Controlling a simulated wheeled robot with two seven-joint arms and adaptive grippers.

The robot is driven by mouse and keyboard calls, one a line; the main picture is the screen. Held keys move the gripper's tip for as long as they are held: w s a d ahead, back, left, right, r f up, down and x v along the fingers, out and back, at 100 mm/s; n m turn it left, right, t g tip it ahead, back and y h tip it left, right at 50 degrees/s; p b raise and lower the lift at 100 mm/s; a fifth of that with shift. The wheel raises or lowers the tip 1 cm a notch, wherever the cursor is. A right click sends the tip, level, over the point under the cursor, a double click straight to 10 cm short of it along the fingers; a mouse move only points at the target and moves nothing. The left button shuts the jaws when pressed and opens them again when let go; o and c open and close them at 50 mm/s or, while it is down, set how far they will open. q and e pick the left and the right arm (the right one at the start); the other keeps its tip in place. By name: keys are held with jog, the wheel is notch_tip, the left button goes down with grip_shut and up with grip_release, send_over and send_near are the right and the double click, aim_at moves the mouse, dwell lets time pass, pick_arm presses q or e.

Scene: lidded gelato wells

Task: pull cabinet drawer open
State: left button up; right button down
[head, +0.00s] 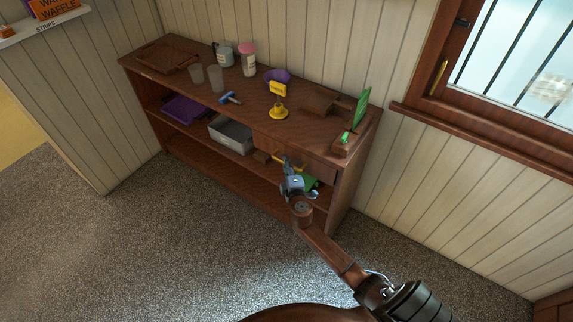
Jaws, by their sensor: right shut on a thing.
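A brown wooden cabinet (215,170) with open shelves stands against the panelled wall. Its drawer (312,163) is at the right end, just under the top, with a yellow handle (291,161) on its front. My right gripper (287,165) is at the drawer front and shut on the handle; the fingers partly hide it. The drawer front looks about level with the cabinet face, though I cannot tell exactly. My left gripper is not in view.
On the cabinet top stand a tray (160,57), cups, jars, a yellow sign (278,111) and a green card (361,110). A grey bin (231,135) and a purple tray (184,109) sit on the shelf. The carpet (150,240) in front is clear.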

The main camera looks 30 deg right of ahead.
jog(key=shift+a, duration=0.1)
jog(key=s+a+b, duration=0.1)
jog(key=s+a, duration=0.3)
jog(key=a, duration=0.5)
jog(key=s+a, duration=0.4)
jog(key=a, duration=0.6)
jog(key=shift+a+b, duration=0.3)
jog(key=shift+b, duration=0.1)
jog(key=shift+s, duration=0.1)
jog(key=c, duration=1.9)
grip_release()
jog(key=shift+c, duration=0.2)
jog(key=v, duration=1.2)
